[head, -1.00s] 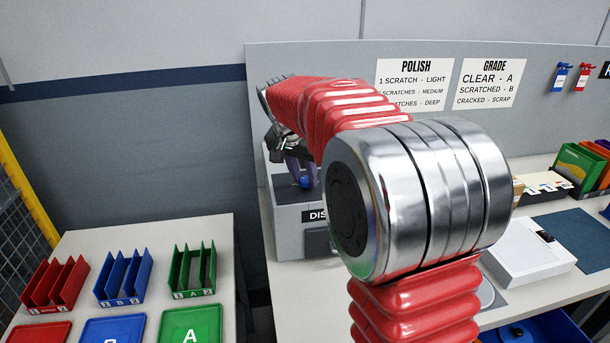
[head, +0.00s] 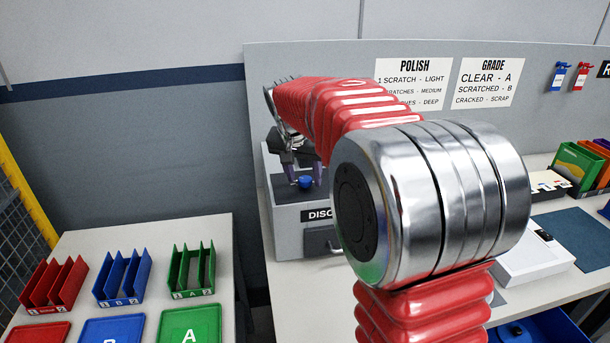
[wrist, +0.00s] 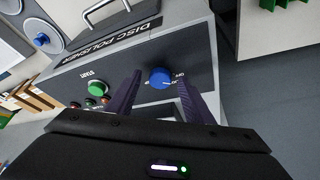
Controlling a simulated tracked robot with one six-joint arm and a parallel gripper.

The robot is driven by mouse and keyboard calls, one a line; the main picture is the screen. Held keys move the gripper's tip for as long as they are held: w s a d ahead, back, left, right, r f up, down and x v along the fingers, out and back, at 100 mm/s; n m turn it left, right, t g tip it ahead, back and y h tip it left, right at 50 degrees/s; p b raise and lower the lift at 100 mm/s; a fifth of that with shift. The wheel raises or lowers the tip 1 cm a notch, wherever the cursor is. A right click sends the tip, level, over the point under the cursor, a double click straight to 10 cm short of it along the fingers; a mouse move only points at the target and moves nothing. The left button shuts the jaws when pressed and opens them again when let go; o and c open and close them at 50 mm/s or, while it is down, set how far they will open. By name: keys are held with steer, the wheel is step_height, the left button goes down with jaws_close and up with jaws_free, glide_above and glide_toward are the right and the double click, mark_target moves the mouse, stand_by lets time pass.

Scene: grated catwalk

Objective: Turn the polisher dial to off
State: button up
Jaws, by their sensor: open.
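The disc polisher (head: 285,217) is a grey box at the back left of the bench. Its blue dial (head: 305,182) is on the dark top panel. In the wrist view the dial (wrist: 160,77) has small white lettering beside it, too small to read surely, and its setting is unclear. My gripper (head: 303,178) is open, with its dark purple fingers on either side of the dial. In the wrist view the gripper (wrist: 161,86) shows one finger left and one right of the dial, with visible gaps. Whether the fingertips reach down to the dial's level is unclear.
A green start button (wrist: 97,88) and smaller buttons (wrist: 88,104) are left of the dial in the wrist view. A metal handle (wrist: 100,14) and a blue-centred disc (wrist: 42,40) lie beyond. Coloured racks (head: 122,279) stand on the left table (head: 150,238).

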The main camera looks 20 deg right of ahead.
steer(key=v, duration=1.3)
steer(key=shift+r, duration=0.3)
steer(key=shift+n, duration=0.3)
steer(key=s+a+f+n+y, duration=0.1)
steer(key=s+a+f+n, duration=0.15)
steer(key=f, duration=0.35)
steer(key=s+a+f+n+t+y, duration=0.1)
steer(key=s+a+f+n, duration=0.1)
steer(key=s, duration=1)
steer(key=s+a+f+n+t+y, duration=0.1)
steer(key=s+a+f+n, duration=0.2)
steer(key=s+f, duration=0.4)
steer(key=s+a, duration=0.1)
steer(key=s, duration=0.5)
steer(key=shift+a, duration=0.3)
